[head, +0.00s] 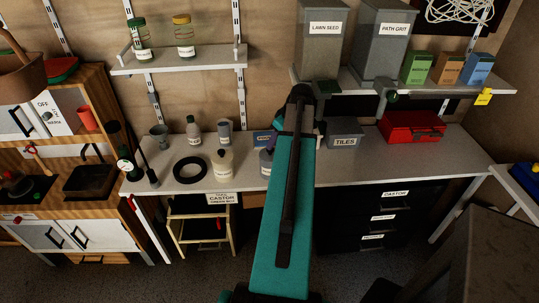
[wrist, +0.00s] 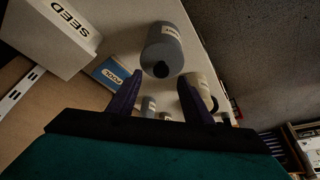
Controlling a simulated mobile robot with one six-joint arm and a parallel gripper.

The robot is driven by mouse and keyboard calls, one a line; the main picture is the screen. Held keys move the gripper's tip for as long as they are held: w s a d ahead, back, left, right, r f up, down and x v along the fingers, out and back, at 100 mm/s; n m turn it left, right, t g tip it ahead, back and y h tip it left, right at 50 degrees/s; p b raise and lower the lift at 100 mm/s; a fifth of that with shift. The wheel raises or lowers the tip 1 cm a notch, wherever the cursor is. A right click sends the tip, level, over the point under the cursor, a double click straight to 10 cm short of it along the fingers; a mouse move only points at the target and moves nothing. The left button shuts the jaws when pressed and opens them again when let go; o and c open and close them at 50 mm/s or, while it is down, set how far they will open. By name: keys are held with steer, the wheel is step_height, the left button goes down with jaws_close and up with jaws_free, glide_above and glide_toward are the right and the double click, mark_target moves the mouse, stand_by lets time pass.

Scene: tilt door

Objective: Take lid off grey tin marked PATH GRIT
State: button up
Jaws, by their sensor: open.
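The grey tin marked PATH GRIT (head: 379,52) stands on the right-hand wall shelf in the head view. Its top is cut off by the picture edge, so its lid is out of sight. I do not see this tin in the wrist view. My gripper (wrist: 160,76) is open, with two purple fingers apart and nothing held. In the head view my arm hides most of the gripper, which is left of the tin and lower, in front of the shelf's left end. A grey bottle (wrist: 164,45) with a dark cap shows beyond the fingers in the wrist view.
A similar grey tin marked LAWN SEED (head: 320,55) stands left of PATH GRIT, with a gap between. Green, orange and blue boxes (head: 447,69) stand to its right. Below are a TILES box (head: 345,133) and a red case (head: 412,127) on the bench (head: 400,163).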

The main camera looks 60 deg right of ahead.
mark_target(270, 152)
steer(key=shift+p+x, duration=0.85)
steer(key=shift+x, duration=1.7)
steer(key=shift+a, duration=0.15)
steer(key=shift+r, duration=0.1)
steer(key=shift+c, duration=0.2)
steer(key=c, duration=1.1)
